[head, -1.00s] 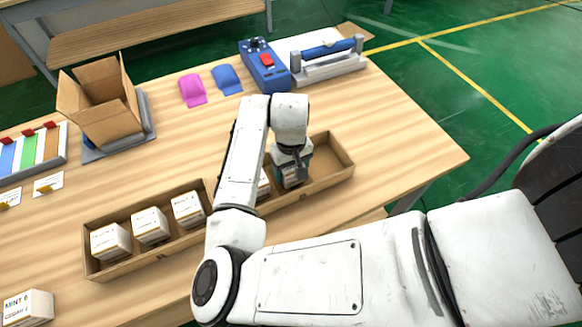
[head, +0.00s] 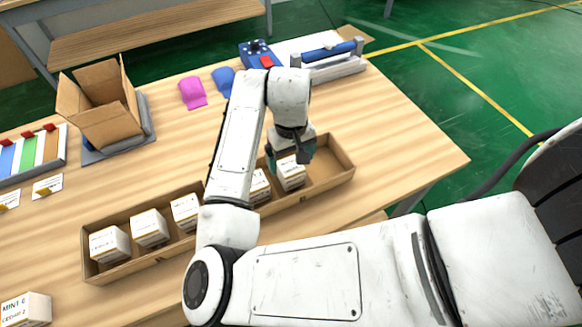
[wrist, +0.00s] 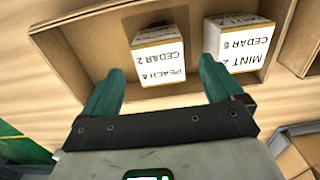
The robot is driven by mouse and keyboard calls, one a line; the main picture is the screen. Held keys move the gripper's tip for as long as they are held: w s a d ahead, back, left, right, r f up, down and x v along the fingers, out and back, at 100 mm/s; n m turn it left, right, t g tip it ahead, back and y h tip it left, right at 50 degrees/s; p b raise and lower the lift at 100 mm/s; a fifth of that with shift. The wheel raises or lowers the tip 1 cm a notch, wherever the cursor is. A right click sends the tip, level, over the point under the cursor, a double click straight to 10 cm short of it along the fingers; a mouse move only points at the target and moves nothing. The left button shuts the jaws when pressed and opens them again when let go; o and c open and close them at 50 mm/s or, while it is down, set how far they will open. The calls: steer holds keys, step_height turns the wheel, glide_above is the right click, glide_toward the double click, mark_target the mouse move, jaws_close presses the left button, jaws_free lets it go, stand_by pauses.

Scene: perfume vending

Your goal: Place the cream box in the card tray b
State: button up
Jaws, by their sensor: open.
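The right-hand card tray (head: 331,185) holds a white box with cream-tan edges (head: 291,173) and a similar box (head: 258,187) partly behind my arm. In the wrist view the first reads PEACH and CEDAR (wrist: 158,62), the other MINT and CEDAR (wrist: 238,50). The PEACH box stands upright on the tray floor. My gripper (head: 288,157) is open above and just behind it; its teal fingers (wrist: 157,88) are apart and hold nothing. No label shows which tray is b, and the boxes look alike in colour.
A left-hand card tray (head: 140,272) holds three similar boxes. Another box (head: 27,309) stands at the table's lower left. An open carton (head: 105,115), pink (head: 192,92) and blue (head: 224,80) pieces and a sealer-like device (head: 328,62) are farther back. The right tray's right end is empty.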

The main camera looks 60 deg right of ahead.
mark_target(291, 166)
step_height(291, 166, up, 6)
steer(key=shift+f, duration=0.1)
